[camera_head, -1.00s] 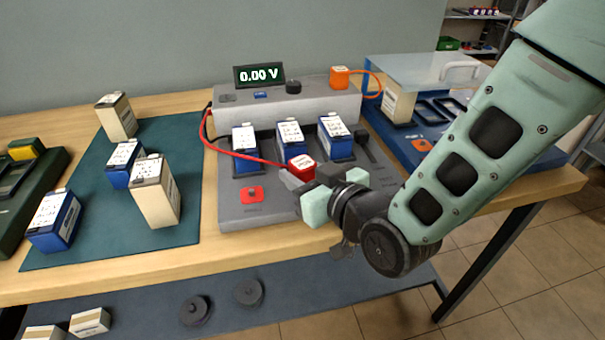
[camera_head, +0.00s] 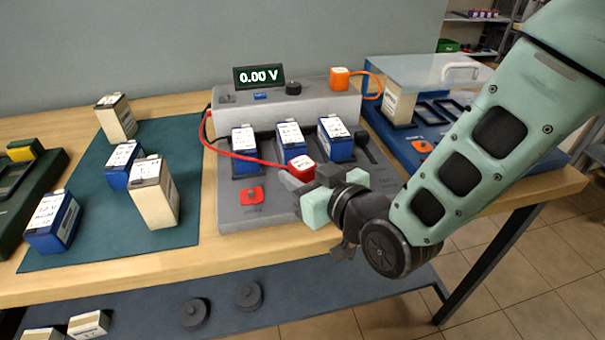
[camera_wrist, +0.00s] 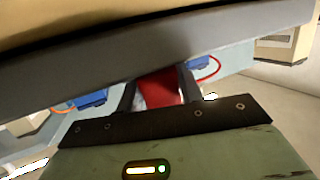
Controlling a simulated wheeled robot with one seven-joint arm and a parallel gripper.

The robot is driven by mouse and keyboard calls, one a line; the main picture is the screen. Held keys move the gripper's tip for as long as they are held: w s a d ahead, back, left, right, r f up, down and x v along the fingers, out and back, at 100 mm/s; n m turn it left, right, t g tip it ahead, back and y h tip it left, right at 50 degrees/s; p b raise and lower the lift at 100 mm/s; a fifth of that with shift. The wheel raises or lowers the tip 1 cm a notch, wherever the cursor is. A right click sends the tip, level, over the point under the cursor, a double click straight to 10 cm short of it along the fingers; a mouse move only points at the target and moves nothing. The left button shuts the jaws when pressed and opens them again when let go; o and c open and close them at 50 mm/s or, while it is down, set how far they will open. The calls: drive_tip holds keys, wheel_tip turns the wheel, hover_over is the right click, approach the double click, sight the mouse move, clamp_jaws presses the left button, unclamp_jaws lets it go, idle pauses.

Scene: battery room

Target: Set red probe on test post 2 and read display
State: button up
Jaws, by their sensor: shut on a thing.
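The red probe (camera_head: 302,169) is a red block with a white label on top and a red cable. My gripper (camera_head: 306,178) is shut on it, in front of the middle battery. The probe also shows between the jaws in the wrist view (camera_wrist: 163,90). The grey tester (camera_head: 290,205) holds three blue batteries in a row; the middle one (camera_head: 291,142) is just behind the probe. The display (camera_head: 258,76) reads 0.00 V. I cannot tell which post is number 2, or whether the probe touches one; the gripper hides that area.
An orange probe (camera_head: 340,79) with an orange cable sits on the tester's back ledge. A red button (camera_head: 251,195) is at its front left. A green mat (camera_head: 180,220) holds several batteries to the left. A blue tray station (camera_head: 410,160) is at the right.

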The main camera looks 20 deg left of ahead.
drive_tip(key=shift+f+b, duration=0.65)
drive_tip(key=shift+f, duration=0.05)
drive_tip(key=o, duration=0.8)
